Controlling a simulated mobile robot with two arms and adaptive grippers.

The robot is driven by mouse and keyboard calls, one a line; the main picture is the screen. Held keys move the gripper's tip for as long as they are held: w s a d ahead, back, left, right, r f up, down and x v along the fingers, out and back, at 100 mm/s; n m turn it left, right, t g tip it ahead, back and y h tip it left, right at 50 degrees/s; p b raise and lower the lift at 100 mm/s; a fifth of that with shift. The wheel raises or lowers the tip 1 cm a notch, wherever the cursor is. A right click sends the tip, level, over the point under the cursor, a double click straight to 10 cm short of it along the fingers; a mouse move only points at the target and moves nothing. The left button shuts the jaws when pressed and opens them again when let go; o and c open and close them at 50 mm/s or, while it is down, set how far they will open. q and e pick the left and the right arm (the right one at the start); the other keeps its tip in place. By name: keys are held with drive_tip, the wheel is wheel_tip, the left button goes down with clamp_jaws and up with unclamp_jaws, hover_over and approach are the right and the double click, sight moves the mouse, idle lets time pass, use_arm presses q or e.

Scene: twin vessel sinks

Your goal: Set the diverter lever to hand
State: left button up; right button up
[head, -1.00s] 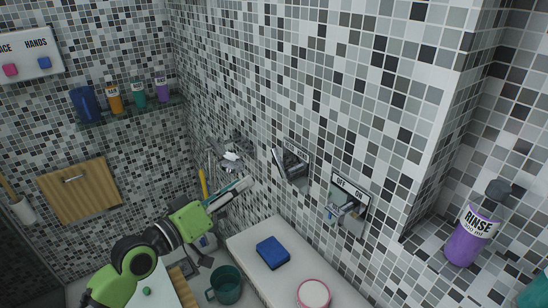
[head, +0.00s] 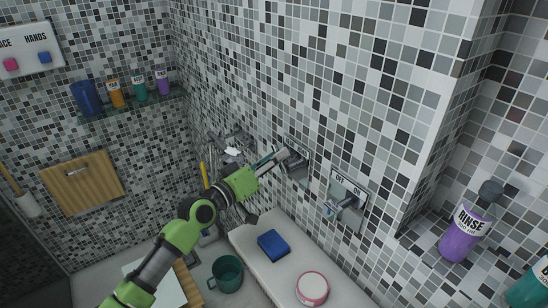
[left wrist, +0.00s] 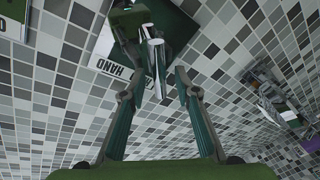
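The diverter (head: 296,163) is a metal fitting on a dark plate on the mosaic wall, in the middle of the head view. In the left wrist view its chrome lever (left wrist: 153,52) sticks out from a dark plate (left wrist: 178,32) with a white label reading HAND (left wrist: 115,70). My left gripper (head: 280,156) reaches it from the left. In the left wrist view the gripper (left wrist: 158,78) is open, with the lever's end between or just beyond its fingertips. I cannot tell whether they touch. My right gripper is not in view.
An OFF/ON lever plate (head: 347,200) is to the right on the same wall. Below are a white ledge (head: 258,238), a blue sponge (head: 272,245), a pink-rimmed round container (head: 312,288) and a teal mug (head: 227,273). A purple rinse bottle (head: 464,232) stands at right.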

use_arm(q)
drive_tip(key=shift+c, duration=0.5)
clamp_jaws()
